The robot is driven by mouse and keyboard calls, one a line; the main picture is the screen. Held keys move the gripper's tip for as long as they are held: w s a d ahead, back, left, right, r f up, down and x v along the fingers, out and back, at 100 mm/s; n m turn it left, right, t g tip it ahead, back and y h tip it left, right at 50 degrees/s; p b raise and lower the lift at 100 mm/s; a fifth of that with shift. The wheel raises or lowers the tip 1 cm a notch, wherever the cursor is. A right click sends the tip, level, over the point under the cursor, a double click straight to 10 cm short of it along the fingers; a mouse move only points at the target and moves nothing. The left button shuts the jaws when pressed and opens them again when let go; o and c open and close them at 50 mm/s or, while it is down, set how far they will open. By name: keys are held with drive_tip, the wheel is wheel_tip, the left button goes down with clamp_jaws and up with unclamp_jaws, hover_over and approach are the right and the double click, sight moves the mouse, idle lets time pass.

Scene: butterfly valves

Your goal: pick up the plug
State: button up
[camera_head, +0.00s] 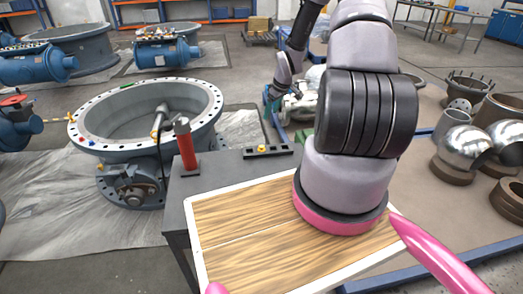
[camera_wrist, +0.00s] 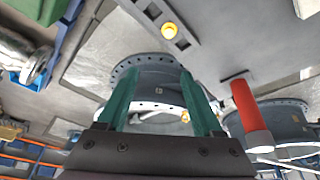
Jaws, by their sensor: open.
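The likely plug is a small yellow-orange round piece (camera_head: 262,149) seated in a dark holder block (camera_head: 281,149) on the grey table. In the wrist view the yellow piece (camera_wrist: 169,30) sits in the block, with square openings on either side of it. My gripper (camera_wrist: 158,62) shows two teal fingers spread apart, with nothing between them. In the wrist view the yellow piece lies beyond the fingertips, near the top edge, and is not touched.
A red cylinder (camera_head: 185,145) stands on the table left of the block; it also shows in the wrist view (camera_wrist: 250,110). A wood-topped panel (camera_head: 240,222) with a white rim lies in front. A large flanged valve (camera_head: 150,115) stands left; metal fittings (camera_head: 468,150) lie right.

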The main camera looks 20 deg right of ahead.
approach(262, 146)
drive_tip(key=f, duration=0.1)
drive_tip(key=w+f+y, duration=0.1)
drive_tip(key=shift+a+f+n, duration=0.1)
drive_tip(key=shift+f+n, duration=0.2)
drive_tip(key=shift+f, duration=0.1)
drive_tip(key=x, duration=0.5)
drive_tip(key=shift+f, duration=0.4)
clamp_jaws()
